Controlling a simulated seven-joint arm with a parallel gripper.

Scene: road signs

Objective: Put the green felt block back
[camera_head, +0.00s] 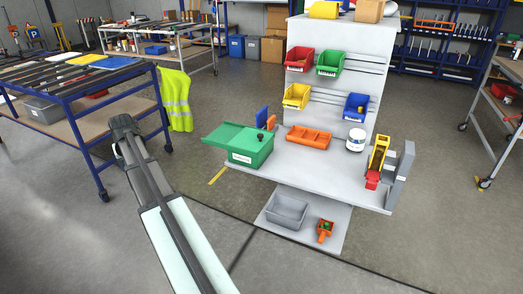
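No piece is clearly recognisable as the green felt block. A small green patch (326,226) shows in or on a small orange item (324,236) on the low grey shelf; it is too small to identify. A larger green box (250,148) with a white label stands at the left of the grey workbench. Its green lid (222,134) sticks out to the left, and a small dark knob shows on top. The box's inside is hidden. My arm reaches up from the bottom at left, and no gripper fingers can be made out.
The grey workbench (310,167) holds an orange tray (309,138), a white tub (356,140) and a yellow-and-red device (377,160). Bins hang on its back panel (335,100). A grey bin (287,211) sits on the low shelf. A blue-framed table (90,125) stands left.

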